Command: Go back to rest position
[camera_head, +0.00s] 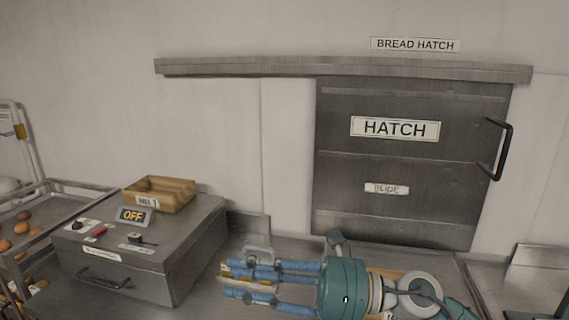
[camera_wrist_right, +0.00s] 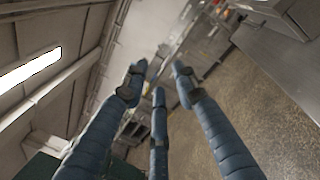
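My right gripper (camera_head: 245,280) is at the bottom middle of the head view, with blue segmented fingers pointing left from a teal palm. It is in front of the counter below the closed hatch. In the right wrist view the fingers of my right gripper (camera_wrist_right: 158,88) are spread apart with nothing between them. My left gripper is not in view.
A grey metal hatch door (camera_head: 400,208) with a black handle (camera_head: 506,150) covers the wall opening. A rack (camera_head: 50,187) holding round buns is farther left.

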